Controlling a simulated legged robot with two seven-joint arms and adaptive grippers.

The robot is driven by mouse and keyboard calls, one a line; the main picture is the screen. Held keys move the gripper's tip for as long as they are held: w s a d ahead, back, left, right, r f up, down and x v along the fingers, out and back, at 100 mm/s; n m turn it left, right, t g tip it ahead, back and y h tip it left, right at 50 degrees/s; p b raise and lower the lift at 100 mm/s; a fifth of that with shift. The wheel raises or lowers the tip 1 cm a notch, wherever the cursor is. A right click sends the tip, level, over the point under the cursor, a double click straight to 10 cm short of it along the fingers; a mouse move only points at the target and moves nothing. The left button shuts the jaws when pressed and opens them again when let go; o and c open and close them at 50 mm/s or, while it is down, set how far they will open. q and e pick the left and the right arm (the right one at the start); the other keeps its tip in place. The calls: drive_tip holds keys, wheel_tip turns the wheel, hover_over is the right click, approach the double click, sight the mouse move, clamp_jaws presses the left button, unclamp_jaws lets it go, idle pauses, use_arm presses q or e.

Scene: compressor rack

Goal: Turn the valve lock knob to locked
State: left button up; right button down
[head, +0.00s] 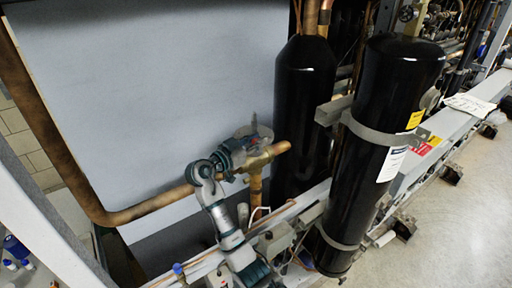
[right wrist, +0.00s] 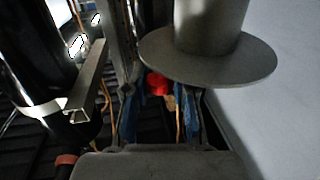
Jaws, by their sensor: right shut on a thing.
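The valve (head: 258,158) is a brass body on the copper pipe in the head view, with a grey round part at its top. The valve lock knob (right wrist: 157,84) is red and sits between my fingers in the right wrist view. My right gripper (head: 250,143) is at the valve in the head view. In the right wrist view my right gripper (right wrist: 158,105) has one finger on each side of the knob and is shut on it. The fingers hide part of the knob, and its marking cannot be read. My left gripper is not in view.
A grey disc flange (right wrist: 208,56) stands close above the fingers. Two black cylinders, one at the back (head: 302,110) and one in front (head: 380,125), stand right of the valve. A large grey panel (head: 150,90) lies behind it. Open floor (head: 465,220) is at the right.

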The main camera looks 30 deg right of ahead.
drive_tip(key=shift+r+m+g+h+b, duration=0.15)
drive_tip(key=shift+m+g+b, duration=0.1)
drive_tip(key=shift+m+g, duration=0.55)
drive_tip(key=shift+r+m+g+h+b, duration=0.15)
drive_tip(key=shift+m+g+b, duration=0.2)
drive_tip(key=shift+g, duration=0.75)
drive_tip(key=shift+m+g, duration=0.25)
drive_tip(key=shift+g, duration=0.05)
drive_tip(key=c, duration=0.9)
unclamp_jaws()
drive_tip(key=shift+w+a+f, duration=0.1)
drive_tip(key=shift+c, duration=0.2)
drive_tip(key=shift+a, duration=0.1)
drive_tip(key=shift+f, duration=0.1)
drive_tip(key=a, duration=1.2)
drive_tip(key=shift+w, duration=0.1)
